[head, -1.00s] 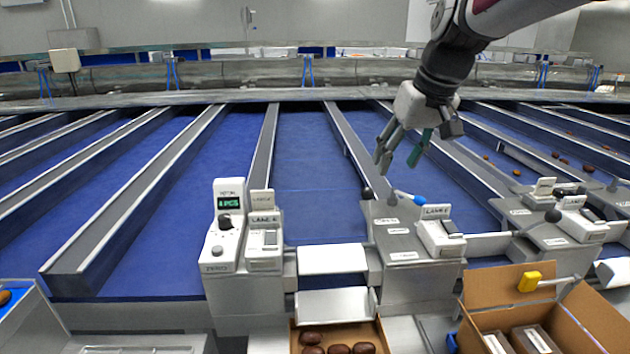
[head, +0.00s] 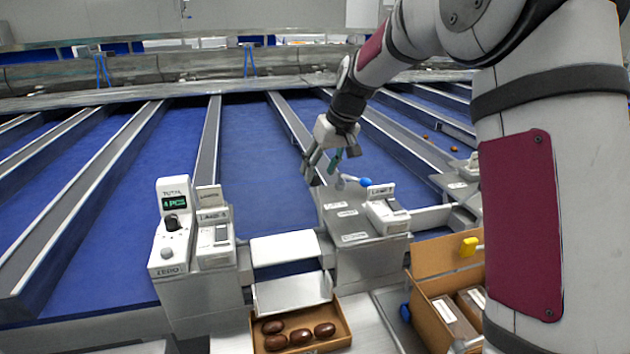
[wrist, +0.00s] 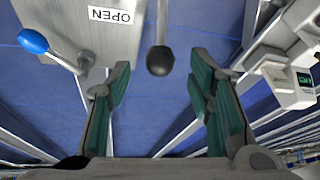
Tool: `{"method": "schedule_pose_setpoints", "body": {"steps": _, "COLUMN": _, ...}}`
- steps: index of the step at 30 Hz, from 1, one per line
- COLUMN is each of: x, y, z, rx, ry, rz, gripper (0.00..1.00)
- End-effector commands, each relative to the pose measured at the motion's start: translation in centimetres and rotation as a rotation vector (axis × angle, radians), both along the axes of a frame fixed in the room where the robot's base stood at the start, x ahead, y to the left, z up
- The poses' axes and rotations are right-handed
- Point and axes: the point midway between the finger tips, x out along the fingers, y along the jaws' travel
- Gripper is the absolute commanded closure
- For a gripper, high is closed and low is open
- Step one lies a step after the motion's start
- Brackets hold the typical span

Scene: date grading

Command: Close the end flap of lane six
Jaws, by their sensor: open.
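My gripper (head: 320,174) is open above the metal housing at the right of the lane end. In the wrist view, a lever with a black knob (wrist: 160,61) stands between the spread green-padded fingers (wrist: 160,85), apart from both. In the head view that knob is mostly hidden by my gripper. A plate marked OPEN (wrist: 110,16) lies beside the lever. At the lane end a pale flat plate (head: 285,248) sits above a second, sloping plate (head: 292,292); I cannot tell surely which is the end flap. The lane label (head: 213,216) is hard to read.
A blue-knobbed lever (head: 366,182) is close right of my gripper. A counter (head: 173,225) with a dial stands left. A carton of dates (head: 257,338) lies below the plates, and an open cardboard box (head: 425,262) at right. My arm covers the right side.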

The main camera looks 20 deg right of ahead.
Motion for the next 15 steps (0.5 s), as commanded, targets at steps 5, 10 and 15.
{"method": "schedule_pose_setpoints", "body": {"steps": 5, "x": 1.0, "y": 0.7, "z": -2.7, "rx": 0.001, "ry": 0.002, "rz": 0.002, "gripper": 0.53}}
{"method": "schedule_pose_setpoints", "body": {"steps": 10, "x": 1.6, "y": 0.9, "z": -4.2, "rx": 0.001, "ry": 0.001, "rz": 0.000, "gripper": 0.53}}
{"method": "schedule_pose_setpoints", "body": {"steps": 15, "x": 1.8, "y": 1.0, "z": -4.6, "rx": 0.000, "ry": -0.001, "rz": 0.000, "gripper": 0.53}}
